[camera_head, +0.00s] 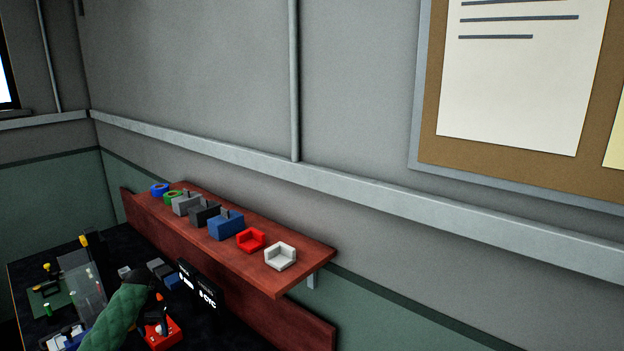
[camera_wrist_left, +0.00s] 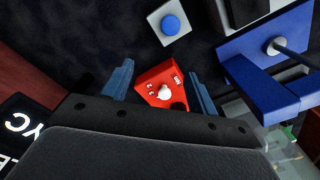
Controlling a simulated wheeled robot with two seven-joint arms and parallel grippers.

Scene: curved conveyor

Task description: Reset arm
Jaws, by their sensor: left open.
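My left arm comes in at the lower left of the head view in a green sleeve, and its dark gripper (camera_head: 139,279) is over the dark table. The fingers are small and hard to make out there. In the left wrist view the two blue-grey fingers of my left gripper (camera_wrist_left: 160,73) are spread apart. A red box (camera_wrist_left: 152,73) with a white knob shows between and beyond them; I cannot tell whether they touch it. My right gripper is in neither view.
A red-brown shelf (camera_head: 306,271) on the wall bears blue, green, grey, black, red and white parts. Black signs (camera_head: 208,293) stand below it. A red control box (camera_head: 164,333) is near the sleeve. A blue button (camera_wrist_left: 171,24) and blue fixture (camera_wrist_left: 265,90) are near the gripper.

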